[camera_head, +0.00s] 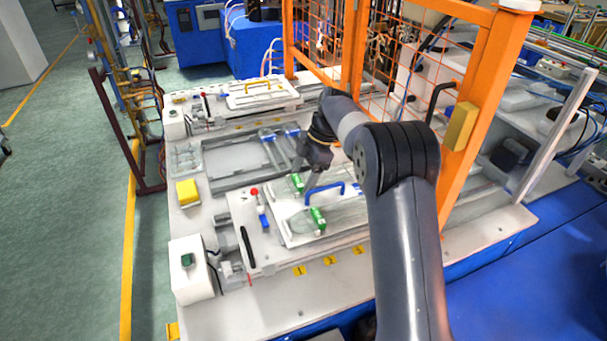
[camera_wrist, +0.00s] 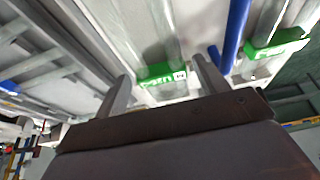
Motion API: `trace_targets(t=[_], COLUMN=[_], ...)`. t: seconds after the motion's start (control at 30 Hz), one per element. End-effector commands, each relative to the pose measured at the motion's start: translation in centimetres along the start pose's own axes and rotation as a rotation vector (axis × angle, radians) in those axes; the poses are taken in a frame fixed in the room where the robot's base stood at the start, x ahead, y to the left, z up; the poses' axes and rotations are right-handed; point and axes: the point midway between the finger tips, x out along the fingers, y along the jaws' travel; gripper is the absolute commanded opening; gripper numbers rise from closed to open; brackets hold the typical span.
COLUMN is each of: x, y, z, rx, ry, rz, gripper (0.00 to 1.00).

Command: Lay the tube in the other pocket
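Two clear tubes with green ends lie on the white fixture plate (camera_head: 285,236), one on each side of a blue handle (camera_head: 325,192). The far tube's green end (camera_head: 297,184) is beside my gripper (camera_head: 308,180); the near tube's green end (camera_head: 317,220) is apart from it. In the wrist view, the far tube's green end (camera_wrist: 163,75) shows between my two spread fingers (camera_wrist: 165,88), with a gap on each side. The near tube's green end (camera_wrist: 278,43) is to the right, beyond the blue handle (camera_wrist: 235,35). My arm hides part of the plate.
A grey tray (camera_head: 225,181) behind holds clear tubes with blue ends (camera_head: 292,130). An orange mesh fence (camera_head: 395,50) stands at the back right. A yellow block (camera_head: 188,192), a red knob (camera_head: 254,191) and a white box with a green button (camera_head: 190,270) are at left.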

Motion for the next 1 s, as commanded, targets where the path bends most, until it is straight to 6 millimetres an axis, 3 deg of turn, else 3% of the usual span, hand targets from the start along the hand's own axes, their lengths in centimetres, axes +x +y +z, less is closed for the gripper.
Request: trace_targets(t=[0.1, 0.47, 0.8, 1.0], x=[0.0, -0.8, -7.2, -9.8], y=[0.0, 0.1, 0.1, 0.1], z=[0.0, 0.1, 0.1, 0.0], rx=[0.0, 0.0, 0.001, -0.001], ry=[0.0, 0.0, -0.001, 0.0], rz=[0.0, 0.003, 0.004, 0.002], gripper=[0.79, 0.79, 0.79, 0.79])
